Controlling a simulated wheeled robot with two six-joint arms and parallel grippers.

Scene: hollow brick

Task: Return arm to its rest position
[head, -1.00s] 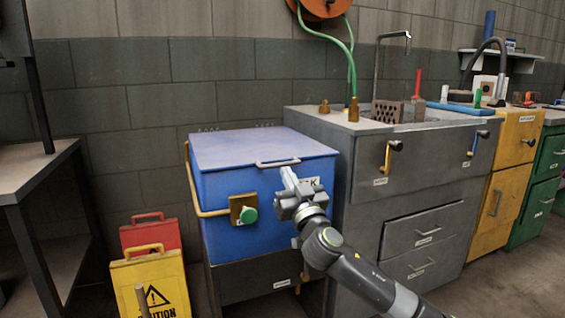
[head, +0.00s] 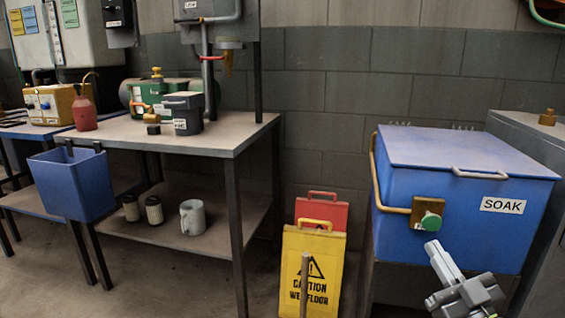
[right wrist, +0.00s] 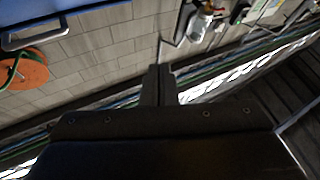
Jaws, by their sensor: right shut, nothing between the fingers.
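My right gripper (head: 437,250) is in the lower right of the head view, in front of the blue SOAK box (head: 450,215). Its fingers are together and hold nothing. The closed fingers also show in the right wrist view (right wrist: 158,70). The box's lid (head: 440,148) is down, with a pale handle (head: 480,174) at its front edge. My left gripper is not in view.
A yellow wet-floor sign (head: 310,270) and a red one (head: 322,212) stand left of the box. Bare floor lies before the bench.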

